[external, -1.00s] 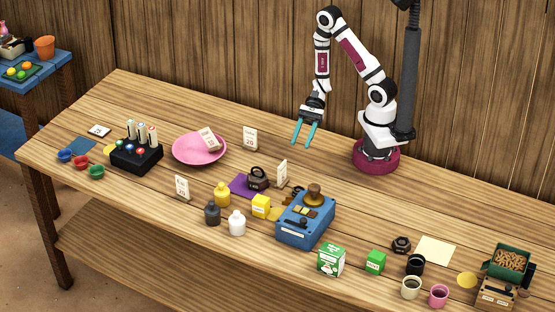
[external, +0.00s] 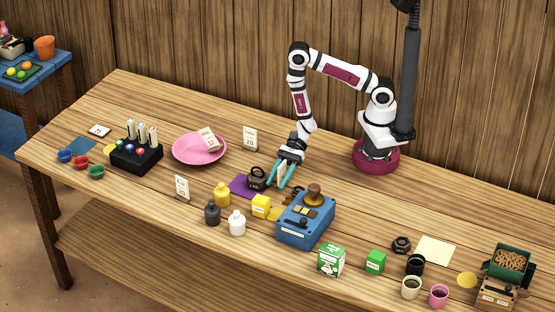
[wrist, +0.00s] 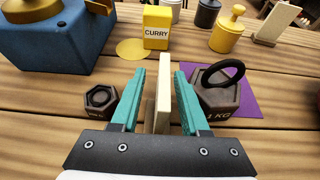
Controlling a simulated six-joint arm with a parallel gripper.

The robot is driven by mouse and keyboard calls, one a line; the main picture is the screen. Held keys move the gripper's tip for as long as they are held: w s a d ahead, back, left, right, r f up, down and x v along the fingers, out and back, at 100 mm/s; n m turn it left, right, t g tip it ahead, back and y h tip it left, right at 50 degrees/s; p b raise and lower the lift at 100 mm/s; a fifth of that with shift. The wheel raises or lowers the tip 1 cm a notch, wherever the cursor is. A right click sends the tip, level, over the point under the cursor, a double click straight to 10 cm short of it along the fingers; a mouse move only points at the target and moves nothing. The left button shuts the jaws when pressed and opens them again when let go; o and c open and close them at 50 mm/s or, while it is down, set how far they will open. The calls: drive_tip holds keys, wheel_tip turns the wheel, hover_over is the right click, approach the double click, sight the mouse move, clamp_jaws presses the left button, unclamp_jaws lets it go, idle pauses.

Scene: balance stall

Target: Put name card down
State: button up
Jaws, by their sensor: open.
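My gripper (external: 278,183) is low over the table, its teal fingers pointing down. In the wrist view the fingers (wrist: 158,95) are apart, with a thin pale name card (wrist: 165,105) standing upright and edge-on between them. I see a gap on each side of it, so it does not look gripped. Other name cards stand at the back (external: 250,138) and front left (external: 182,187); another leans in the pink dish (external: 208,138). The face of the card between my fingers is hidden.
The 1 kg weight (wrist: 220,100) on the purple mat (wrist: 248,107) is close to the right finger. A small weight (wrist: 100,100) is beside the left finger. The blue box (external: 305,218) and yellow curry box (external: 261,206) are just beyond. The table behind is clear.

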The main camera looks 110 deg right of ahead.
clamp_jaws()
idle(0.5)
